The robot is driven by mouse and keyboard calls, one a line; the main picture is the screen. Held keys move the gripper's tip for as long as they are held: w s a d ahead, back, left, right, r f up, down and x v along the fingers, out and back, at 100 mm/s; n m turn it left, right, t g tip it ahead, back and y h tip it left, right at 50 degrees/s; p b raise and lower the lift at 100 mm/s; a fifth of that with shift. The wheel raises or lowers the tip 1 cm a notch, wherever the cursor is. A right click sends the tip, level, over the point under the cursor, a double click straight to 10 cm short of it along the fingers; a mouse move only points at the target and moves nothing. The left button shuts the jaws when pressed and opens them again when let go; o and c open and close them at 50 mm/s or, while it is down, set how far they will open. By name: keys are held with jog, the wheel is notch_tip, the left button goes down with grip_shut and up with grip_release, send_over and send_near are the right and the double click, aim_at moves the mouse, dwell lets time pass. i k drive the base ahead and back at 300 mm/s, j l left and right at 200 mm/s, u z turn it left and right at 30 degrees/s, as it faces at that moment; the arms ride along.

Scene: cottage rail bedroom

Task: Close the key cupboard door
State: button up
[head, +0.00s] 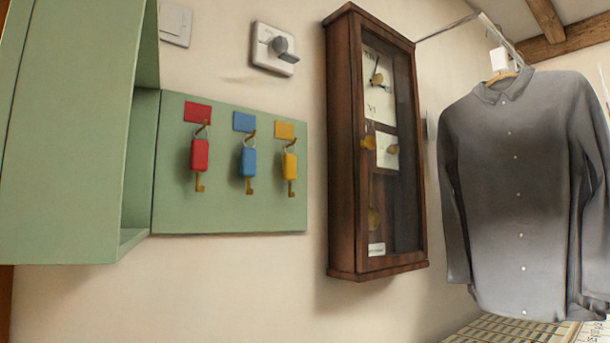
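The key cupboard is pale green and stands open at the left of the head view. Its flat key panel (230,212) lies along the wall. A red key (200,154), a blue key (248,162) and a yellow key (290,166) hang there from hooks under matching colour labels. A deep, box-like green part (70,130) juts from the wall at the panel's left edge, its open side facing right. It looks like the swung-out door, though I cannot tell for sure. Its left and top are cut off by the frame. My gripper is not in view.
A dark wooden wall clock (343,150) hangs right of the key panel. A thermostat-like dial (275,48) and a white switch plate (175,22) are above. A grey shirt (515,190) hangs from a rail at the right. The wall below the panel is bare.

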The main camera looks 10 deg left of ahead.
aim_at(81, 81)
jog(key=j+u, duration=0.75)
jog(key=j, duration=0.15)
jog(key=i+j+u, duration=0.15)
jog(key=j+u, duration=0.25)
jog(key=k+j, duration=0.2)
jog(key=j, duration=0.15)
jog(key=k+j, duration=0.15)
jog(key=j, duration=0.25)
jog(key=k+j, duration=0.2)
jog(key=j, duration=0.15)
jog(key=i+l+z, duration=0.15)
jog(key=l, duration=0.1)
